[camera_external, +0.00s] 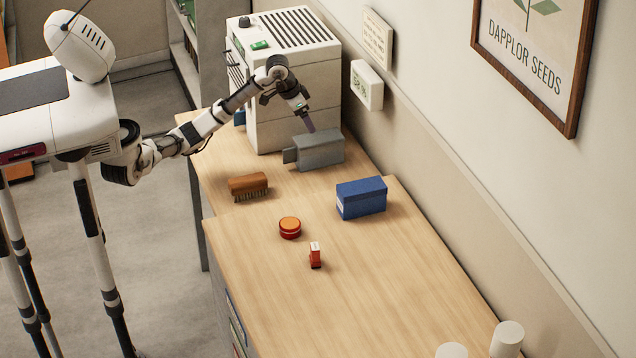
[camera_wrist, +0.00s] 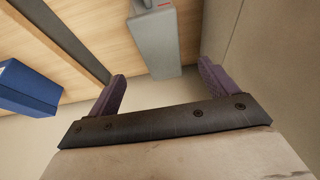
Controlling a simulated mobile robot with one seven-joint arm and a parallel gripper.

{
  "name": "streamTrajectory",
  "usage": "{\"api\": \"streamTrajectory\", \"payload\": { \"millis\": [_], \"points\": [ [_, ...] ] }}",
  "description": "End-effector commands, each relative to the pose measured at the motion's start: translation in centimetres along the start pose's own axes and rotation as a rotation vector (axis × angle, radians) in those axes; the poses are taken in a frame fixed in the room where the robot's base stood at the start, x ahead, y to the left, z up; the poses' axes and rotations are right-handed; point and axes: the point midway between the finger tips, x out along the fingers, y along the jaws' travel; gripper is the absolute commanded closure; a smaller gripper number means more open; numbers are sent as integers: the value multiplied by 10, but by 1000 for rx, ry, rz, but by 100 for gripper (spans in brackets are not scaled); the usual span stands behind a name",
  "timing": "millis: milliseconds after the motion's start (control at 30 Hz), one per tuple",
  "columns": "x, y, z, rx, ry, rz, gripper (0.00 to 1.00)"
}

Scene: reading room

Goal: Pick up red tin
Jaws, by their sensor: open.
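The red tin (camera_external: 290,228) is a small round can with an orange-red top. It sits on the wooden counter, in front of the brush and left of the blue box in the external view. My gripper (camera_external: 307,122) is well behind it, in front of the white machine and just above the grey metal box. In the wrist view my gripper (camera_wrist: 161,69) has its two purple fingers wide apart with nothing between them. The red tin is not in the wrist view.
The grey box (camera_external: 320,151) is close below my gripper and also shows in the wrist view (camera_wrist: 154,40). A brown brush (camera_external: 248,186), blue box (camera_external: 361,198) and small red-and-white item (camera_external: 315,256) stand around the tin. The counter's front is mostly bare (camera_external: 350,310).

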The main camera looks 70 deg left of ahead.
Motion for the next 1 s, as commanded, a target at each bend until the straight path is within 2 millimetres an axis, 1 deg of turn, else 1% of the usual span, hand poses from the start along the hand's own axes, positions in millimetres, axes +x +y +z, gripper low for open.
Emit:
{"api": "streamTrajectory", "payload": {
  "millis": [267, 333, 567, 667, 767, 867, 900, 967, 1000],
  "points": [
    [0, 0, 0, 0, 0, 0, 15],
    [0, 0, 0, 0, 0, 0, 21],
    [0, 0, 0, 0, 0, 0, 21],
    [-6, 5, -7, 14, 20, -7, 21],
    [-27, 22, -29, 56, 88, -27, 21],
    [-65, 51, -62, 115, 204, -61, 21],
    [-84, 64, -76, 138, 257, -76, 21],
    [-113, 82, -94, 162, 335, -96, 21],
    [-131, 92, -104, 174, 383, -108, 21]
  ]
}}
